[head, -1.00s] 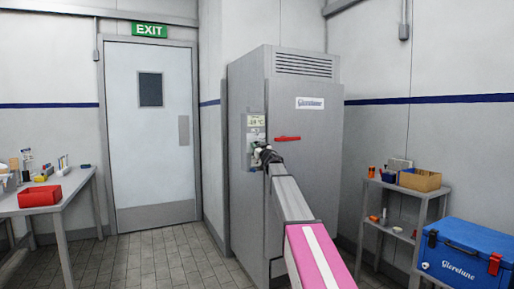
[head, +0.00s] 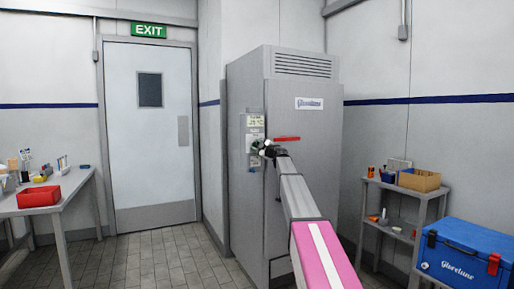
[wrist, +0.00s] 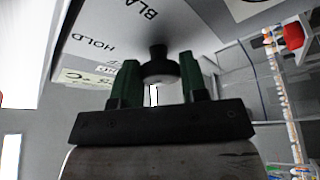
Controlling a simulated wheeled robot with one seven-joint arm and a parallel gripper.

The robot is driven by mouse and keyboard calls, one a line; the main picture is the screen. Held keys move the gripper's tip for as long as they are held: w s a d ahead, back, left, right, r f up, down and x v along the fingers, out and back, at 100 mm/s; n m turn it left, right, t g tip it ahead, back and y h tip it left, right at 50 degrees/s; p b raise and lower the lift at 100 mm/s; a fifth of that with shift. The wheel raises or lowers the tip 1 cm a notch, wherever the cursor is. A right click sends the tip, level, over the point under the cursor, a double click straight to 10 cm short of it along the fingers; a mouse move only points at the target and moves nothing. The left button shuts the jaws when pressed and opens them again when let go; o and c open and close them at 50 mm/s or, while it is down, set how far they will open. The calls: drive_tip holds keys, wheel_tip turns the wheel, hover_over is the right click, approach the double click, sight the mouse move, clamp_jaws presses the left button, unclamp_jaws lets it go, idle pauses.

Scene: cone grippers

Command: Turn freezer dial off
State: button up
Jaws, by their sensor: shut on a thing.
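The tall grey freezer (head: 300,100) stands in the back corner. A narrow control panel with a small display (head: 254,121) is on its left face. My gripper (head: 262,149) is at this panel, below the display, and hides part of it. In the wrist view, my gripper's two green fingers (wrist: 160,80) stand on either side of a dark round dial (wrist: 158,68) on a short stem and are shut on it. The dial sticks out from a pale plate with printed words (wrist: 105,40), "HOLD" among them, seen upside down. The dial's pointer setting cannot be read.
A red handle (head: 287,138) is on the freezer front, just above my wrist. A table with a red bin (head: 39,196) stands left, a shelf (head: 392,228) and a blue cooler (head: 462,254) right. The floor (head: 165,262) left of my arm is clear.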

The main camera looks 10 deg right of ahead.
drive_tip(key=shift+n, duration=0.6)
drive_tip(key=o, duration=0.9)
drive_tip(key=v, duration=1.1)
drive_tip(key=shift+w+r, duration=0.1)
